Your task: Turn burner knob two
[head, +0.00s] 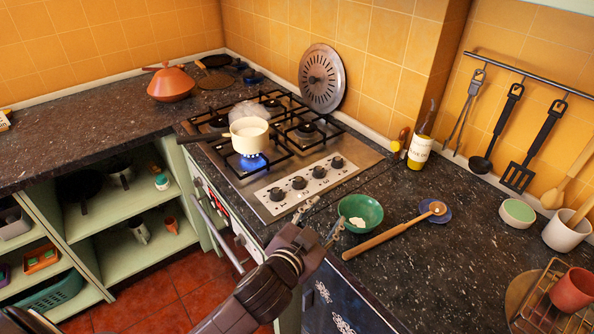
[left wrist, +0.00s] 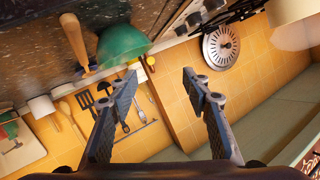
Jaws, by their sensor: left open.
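The stove (head: 262,203) has a steel top with a pale front panel carrying several dark knobs in a row: (head: 277,194) nearest the left, then knobs (head: 299,183), (head: 318,172) and (head: 337,161). No knob numbers are readable. A blue flame (head: 252,162) burns under a cream saucepan (head: 249,135) on the front-left burner. My left gripper (head: 322,217) is open and empty, in front of the panel and left of the green bowl, apart from the knobs. In the left wrist view its open fingers (left wrist: 160,82) show nothing between them; some knobs (left wrist: 193,20) appear above. My right gripper is out of view.
The green bowl (head: 361,212) and a wooden spoon (head: 394,231) lie on the dark counter right of the stove. A bottle (head: 420,148) stands behind. A round perforated lid (head: 322,78) leans on the wall. Open shelves (head: 125,202) are at left.

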